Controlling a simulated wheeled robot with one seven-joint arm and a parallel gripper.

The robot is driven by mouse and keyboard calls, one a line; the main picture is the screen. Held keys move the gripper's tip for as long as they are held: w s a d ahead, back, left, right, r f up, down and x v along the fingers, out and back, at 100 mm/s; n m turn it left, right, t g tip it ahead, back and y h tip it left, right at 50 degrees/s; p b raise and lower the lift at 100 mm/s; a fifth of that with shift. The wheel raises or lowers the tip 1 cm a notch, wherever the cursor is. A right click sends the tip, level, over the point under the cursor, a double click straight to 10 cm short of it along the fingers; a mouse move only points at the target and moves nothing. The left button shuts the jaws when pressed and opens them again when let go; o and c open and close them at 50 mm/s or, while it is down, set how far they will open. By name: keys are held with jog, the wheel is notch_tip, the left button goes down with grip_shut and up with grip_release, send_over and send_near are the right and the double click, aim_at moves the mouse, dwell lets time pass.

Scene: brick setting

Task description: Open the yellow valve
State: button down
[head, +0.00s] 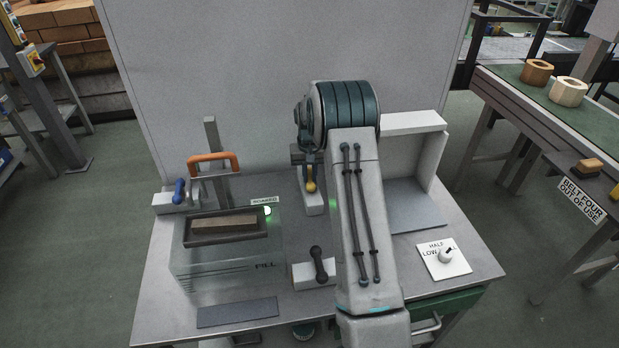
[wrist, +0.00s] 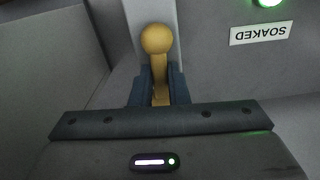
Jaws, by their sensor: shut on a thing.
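The yellow valve (head: 310,186) has a yellow lever with a round knob and stands on a pale block at the middle back of the grey table. In the wrist view the yellow valve (wrist: 157,40) shows its ball knob at the top and its stem running down between my fingers. My gripper (wrist: 158,88) is shut on the stem, below the knob. In the head view my gripper (head: 309,160) comes down over the valve from above, and my arm hides part of the table to its right. The valve's pivot is not clearly visible.
A blue-handled valve (head: 180,192) stands at the left and a black-handled one (head: 319,266) in front.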

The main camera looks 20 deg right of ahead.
aim_at(309, 176)
jog(key=shift+r+n, duration=0.1)
jog(key=shift+n, duration=0.5)
jog(key=c, duration=1.4)
grip_release()
notch_tip(309, 176, up, 14)
jog(key=b, duration=0.1)
jog(key=shift+a, duration=0.1)
